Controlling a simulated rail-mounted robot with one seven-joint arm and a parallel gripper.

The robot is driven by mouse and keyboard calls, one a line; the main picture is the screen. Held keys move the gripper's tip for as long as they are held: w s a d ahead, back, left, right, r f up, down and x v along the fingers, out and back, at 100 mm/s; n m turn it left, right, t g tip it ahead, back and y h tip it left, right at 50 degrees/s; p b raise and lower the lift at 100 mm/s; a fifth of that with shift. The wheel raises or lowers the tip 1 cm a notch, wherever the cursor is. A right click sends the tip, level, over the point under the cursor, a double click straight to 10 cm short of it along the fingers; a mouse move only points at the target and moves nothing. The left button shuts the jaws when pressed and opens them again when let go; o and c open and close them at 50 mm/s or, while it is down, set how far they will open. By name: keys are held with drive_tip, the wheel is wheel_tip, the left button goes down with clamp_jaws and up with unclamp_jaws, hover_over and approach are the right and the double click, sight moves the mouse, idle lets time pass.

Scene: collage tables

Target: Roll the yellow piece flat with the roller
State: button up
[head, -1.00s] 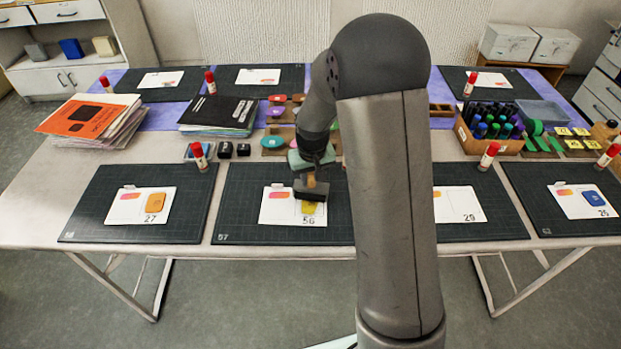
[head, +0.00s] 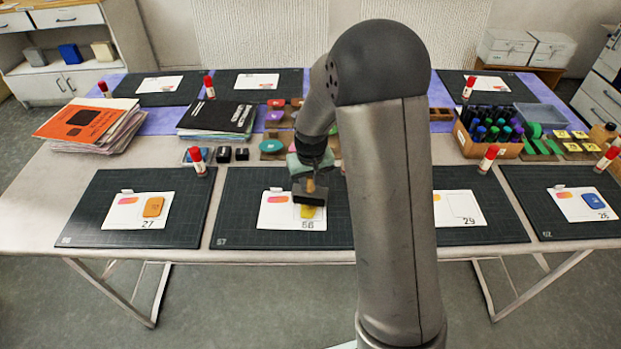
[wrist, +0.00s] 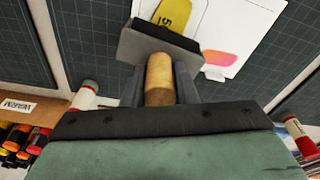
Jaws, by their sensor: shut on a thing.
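The yellow piece (head: 308,212) lies on the white card numbered 56 (head: 275,210), on a dark cutting mat. It also shows in the wrist view (wrist: 176,14), partly hidden by the roller. The roller has a wooden handle (wrist: 159,76) and a wide grey and black head (wrist: 130,42). My gripper (wrist: 158,88) is shut on the handle, and the head points down at the card. The roller head (head: 309,199) covers the far part of the yellow piece in the head view; I cannot tell whether they touch.
Cards with coloured pieces lie on mats to the left (head: 140,210) and right (head: 582,203). A red-capped glue stick (head: 198,161), small dark blocks and coloured pieces stand behind the mat. A marker box (head: 490,135) is at the right. My arm hides part of the table.

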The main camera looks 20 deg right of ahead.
drive_tip(key=shift+s+a+b, duration=0.2)
drive_tip(key=shift+s+a, duration=0.15)
drive_tip(key=shift+s, duration=0.45)
drive_tip(key=shift+s+a+b, duration=0.2)
drive_tip(key=shift+s+a, duration=0.15)
drive_tip(key=shift+s, duration=0.4)
drive_tip(key=shift+s+a+b, duration=0.2)
drive_tip(key=shift+s+a, duration=0.15)
drive_tip(key=shift+s, duration=0.45)
drive_tip(key=shift+w+d, duration=0.4)
drive_tip(key=shift+w, duration=0.45)
drive_tip(key=shift+w+d, duration=0.35)
drive_tip(key=shift+w, duration=0.45)
drive_tip(key=shift+r, duration=0.1)
drive_tip(key=shift+r+p, duration=2.25)
drive_tip(key=shift+r, duration=1.3)
drive_tip(key=shift+f, duration=0.1)
